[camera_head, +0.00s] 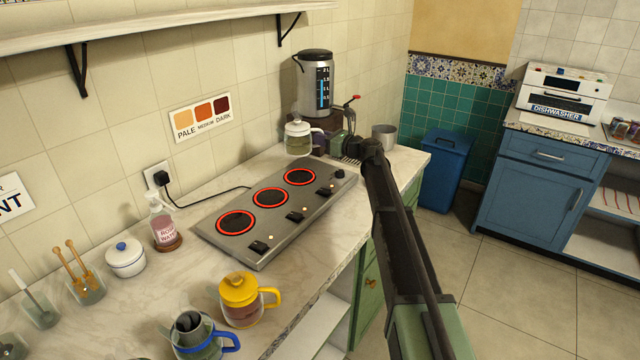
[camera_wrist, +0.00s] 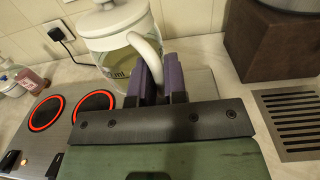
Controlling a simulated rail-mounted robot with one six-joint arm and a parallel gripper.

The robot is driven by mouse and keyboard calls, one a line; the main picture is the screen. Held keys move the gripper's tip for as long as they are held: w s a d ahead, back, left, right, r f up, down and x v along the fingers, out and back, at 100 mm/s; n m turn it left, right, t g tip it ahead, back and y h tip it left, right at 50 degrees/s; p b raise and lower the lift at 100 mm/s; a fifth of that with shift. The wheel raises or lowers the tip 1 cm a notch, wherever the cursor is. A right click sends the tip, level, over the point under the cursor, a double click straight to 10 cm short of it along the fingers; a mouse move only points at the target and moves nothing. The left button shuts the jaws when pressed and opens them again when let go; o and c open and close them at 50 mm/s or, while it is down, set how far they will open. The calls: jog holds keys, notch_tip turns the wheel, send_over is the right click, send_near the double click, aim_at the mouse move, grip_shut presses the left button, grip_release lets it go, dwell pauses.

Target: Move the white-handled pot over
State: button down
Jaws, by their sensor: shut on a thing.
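The white-handled pot (camera_head: 298,141) is glass with a white lid and holds a pale greenish liquid. It is upright at the back of the counter, beyond the far end of the hob; I cannot tell whether its base touches the counter. In the wrist view the pot (camera_wrist: 118,42) fills the upper left, with its curved white handle (camera_wrist: 143,48) towards me. My gripper (camera_wrist: 161,82) has its purple fingers shut on that handle. In the head view my gripper (camera_head: 336,143) is at the pot's right side, partly hidden by the arm.
The hob (camera_head: 262,236) has three red-ringed burners, all bare. The samovar (camera_head: 316,84) stands close behind the pot, with a drip grate (camera_wrist: 293,115) beside it. A metal cup (camera_head: 384,137) stands to the right. A yellow pot (camera_head: 240,290) and blue-handled pot (camera_head: 195,338) are in front.

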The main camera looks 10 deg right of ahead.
notch_tip(320, 180, down, 10)
jog(key=b, duration=0.7)
jog(key=shift+r, duration=0.4)
jog(key=shift+f, duration=0.25)
jog(key=c, duration=1.2)
grip_release()
jog(key=shift+r, duration=0.1)
jog(key=shift+o, duration=0.2)
jog(key=shift+r, duration=0.2)
jog(key=v, duration=1.2)
jog(key=shift+s, duration=0.1)
jog(key=shift+f, duration=0.1)
